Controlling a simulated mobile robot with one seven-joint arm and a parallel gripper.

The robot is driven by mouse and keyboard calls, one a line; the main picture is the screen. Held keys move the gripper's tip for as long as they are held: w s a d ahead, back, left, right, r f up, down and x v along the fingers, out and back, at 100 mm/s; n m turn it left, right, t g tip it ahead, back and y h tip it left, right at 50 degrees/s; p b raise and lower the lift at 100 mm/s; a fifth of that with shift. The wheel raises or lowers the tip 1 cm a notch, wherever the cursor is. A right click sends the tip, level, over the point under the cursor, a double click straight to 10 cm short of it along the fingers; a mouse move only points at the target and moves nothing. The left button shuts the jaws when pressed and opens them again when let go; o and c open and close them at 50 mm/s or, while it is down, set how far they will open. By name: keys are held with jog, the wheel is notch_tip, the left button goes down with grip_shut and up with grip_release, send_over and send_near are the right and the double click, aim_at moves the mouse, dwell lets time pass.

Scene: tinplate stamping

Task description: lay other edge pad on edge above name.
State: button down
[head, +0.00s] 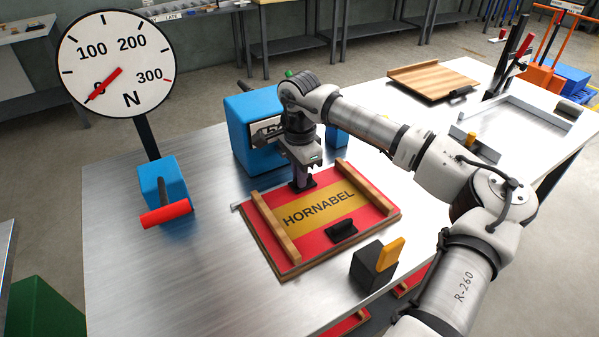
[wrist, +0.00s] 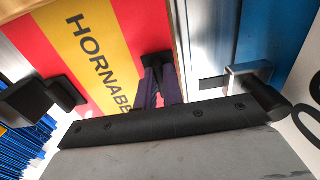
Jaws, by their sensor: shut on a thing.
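The red and yellow plate marked HORNABEL (head: 352,187) lies flat on a wooden board, with wooden strips along its left and right sides. It also shows in the wrist view (wrist: 112,60). One black edge pad (head: 342,230) rests on the edge below the name; it also shows in the wrist view (wrist: 45,97). My gripper (head: 303,178) is at the edge above the name. Its purple fingers (wrist: 160,85) are shut on the other black edge pad (wrist: 157,59), which is at that edge. I cannot tell whether this pad fully touches the plate.
A blue machine (head: 239,127) stands just behind the plate. A dial marked N (head: 117,62), its needle near 0, stands on a blue base with a red roller (head: 166,213). A dark block with an orange piece (head: 366,271) is in front.

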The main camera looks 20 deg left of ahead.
jog(key=shift+f, duration=0.1)
jog(key=shift+f, duration=0.15)
jog(key=c, duration=1.5)
grip_release()
jog(key=shift+r, duration=0.2)
notch_tip(320, 180, up, 12)
jog(key=shift+r+b, duration=0.1)
jog(key=shift+b, duration=0.55)
